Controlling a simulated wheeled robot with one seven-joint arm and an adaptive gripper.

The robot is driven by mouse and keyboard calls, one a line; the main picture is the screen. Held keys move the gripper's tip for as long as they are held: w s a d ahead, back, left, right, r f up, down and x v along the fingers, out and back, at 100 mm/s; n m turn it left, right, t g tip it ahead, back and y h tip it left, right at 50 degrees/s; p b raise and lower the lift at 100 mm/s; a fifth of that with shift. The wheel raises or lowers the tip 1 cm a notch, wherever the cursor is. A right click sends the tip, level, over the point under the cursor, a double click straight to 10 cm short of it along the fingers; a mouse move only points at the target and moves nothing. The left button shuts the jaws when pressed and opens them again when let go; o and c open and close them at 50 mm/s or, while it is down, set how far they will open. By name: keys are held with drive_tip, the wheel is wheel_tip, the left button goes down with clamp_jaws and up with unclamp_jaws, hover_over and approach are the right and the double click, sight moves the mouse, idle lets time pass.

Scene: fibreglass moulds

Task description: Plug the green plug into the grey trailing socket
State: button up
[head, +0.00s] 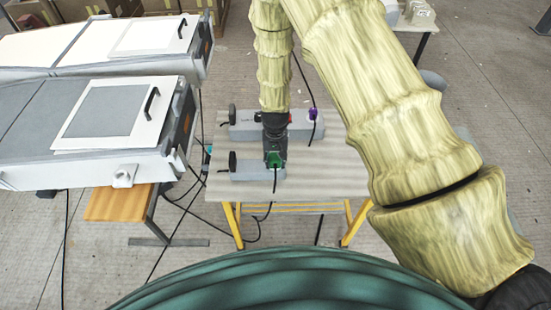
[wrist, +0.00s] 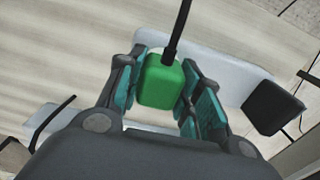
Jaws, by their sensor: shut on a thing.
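The green plug (head: 275,163) is between the fingers of my gripper (head: 274,156), which is shut on it. In the wrist view the green plug (wrist: 160,84) shows between the teal fingers of my gripper (wrist: 163,95), with its black cable rising from it. A grey trailing socket (head: 250,172) lies on the near part of the table, and the plug is over its right end. The socket also shows behind the fingers in the wrist view (wrist: 222,70). The plug's underside is hidden, so I cannot tell whether it is seated or just above.
A black plug (head: 232,160) stands at this socket's left end. Behind lies a second grey block (head: 245,130) with a purple plug (head: 313,115) at its right. The table (head: 320,178) has bare room at right. White moulds (head: 100,125) stand at left. Cables hang between.

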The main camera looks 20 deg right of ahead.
drive_tip(key=shift+f, duration=0.35)
drive_tip(key=o, duration=1)
drive_tip(key=shift+r, duration=0.1)
wheel_tip(320, 180, up, 12)
drive_tip(key=shift+f, duration=0.1)
idle(0.5)
drive_tip(key=shift+n+h, duration=0.3)
drive_tip(key=shift+n, duration=0.1)
drive_tip(key=s+d+f, duration=0.1)
drive_tip(key=s+f, duration=0.2)
drive_tip(key=s+d+f+b, duration=0.1)
drive_tip(key=s+f, duration=0.2)
drive_tip(key=f, duration=0.1)
drive_tip(key=s+d+f, duration=0.1)
drive_tip(key=s+f, duration=0.2)
drive_tip(key=shift+s+f+b, duration=0.35)
drive_tip(key=s+f+b, duration=0.1)
drive_tip(key=s+f, duration=0.2)
drive_tip(key=s, duration=0.6)
drive_tip(key=s+f+n, duration=0.1)
drive_tip(key=s+f, duration=0.3)
drive_tip(key=s, duration=0.4)
drive_tip(key=s+f+n+b, duration=0.1)
drive_tip(key=s+f, duration=0.3)
drive_tip(key=s, duration=0.5)
drive_tip(key=shift+s+d+f+b, duration=0.15)
drive_tip(key=shift+s+d+b, duration=0.15)
